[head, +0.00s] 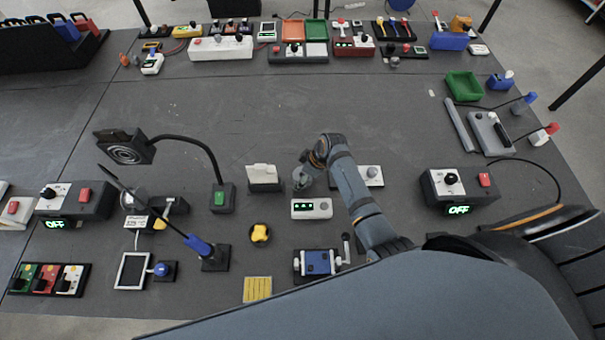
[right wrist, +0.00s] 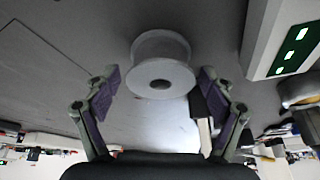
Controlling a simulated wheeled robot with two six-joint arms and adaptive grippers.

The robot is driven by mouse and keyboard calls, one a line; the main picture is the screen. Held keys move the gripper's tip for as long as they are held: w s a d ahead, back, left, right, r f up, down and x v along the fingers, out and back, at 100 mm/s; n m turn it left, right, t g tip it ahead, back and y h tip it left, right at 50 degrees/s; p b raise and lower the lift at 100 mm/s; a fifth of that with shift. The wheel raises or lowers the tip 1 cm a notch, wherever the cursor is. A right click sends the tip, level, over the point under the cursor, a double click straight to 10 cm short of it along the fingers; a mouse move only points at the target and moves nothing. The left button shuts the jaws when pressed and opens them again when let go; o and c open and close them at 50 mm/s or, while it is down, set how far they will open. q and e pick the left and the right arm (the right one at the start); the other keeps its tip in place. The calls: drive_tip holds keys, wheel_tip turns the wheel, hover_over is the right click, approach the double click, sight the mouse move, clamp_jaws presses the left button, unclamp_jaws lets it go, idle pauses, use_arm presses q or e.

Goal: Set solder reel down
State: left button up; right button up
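The solder reel is a pale grey spool (right wrist: 162,62) with a round hole, in the upper middle of the right wrist view. In the head view the reel (head: 301,180) shows only as a small grey shape under my right gripper (head: 309,168). In the right wrist view my right gripper (right wrist: 160,90) has its two fingers spread wide, one on each side of the reel. Gaps show between both fingers and the reel, so it is not gripped. The reel appears to rest on the dark table. My left gripper is not in view.
A white box with green lights (head: 311,208) stands close to the reel and also shows in the right wrist view (right wrist: 285,40). A white holder (head: 263,175) stands to the left. The table's middle (head: 250,110) is clear.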

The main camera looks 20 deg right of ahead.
drive_tip(key=shift+r, duration=0.1)
drive_tip(key=v, duration=1.2)
drive_tip(key=shift+r, duration=0.1)
